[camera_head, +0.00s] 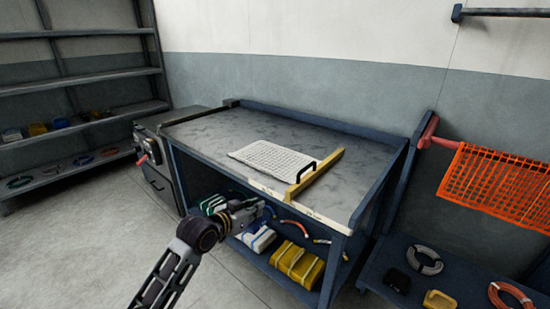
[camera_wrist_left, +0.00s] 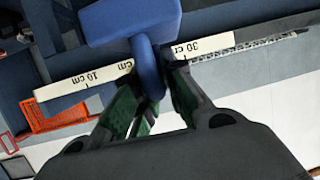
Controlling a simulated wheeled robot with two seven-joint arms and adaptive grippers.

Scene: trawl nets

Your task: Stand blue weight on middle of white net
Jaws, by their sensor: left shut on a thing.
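The white net (camera_head: 272,159) lies flat on the grey workbench top (camera_head: 225,127), toward its front right. The blue weight (camera_wrist_left: 130,20) fills the top of the left wrist view, a block with a rounded loop (camera_wrist_left: 148,68). My left gripper (camera_wrist_left: 150,95) is shut on this loop, with green pads on both sides. In the head view my left gripper (camera_head: 252,208) is in front of the bench's front edge, lower left of the net and apart from it. The weight is hard to make out there. My right gripper is not in view.
A yellow bar (camera_head: 315,180) with a black handle lies at the net's right edge. A marked ruler strip (camera_wrist_left: 85,82) runs along the bench's front edge. Yellow bundles (camera_head: 297,262) sit on the lower shelf. An orange net (camera_head: 495,188) hangs at right. The bench's back left is clear.

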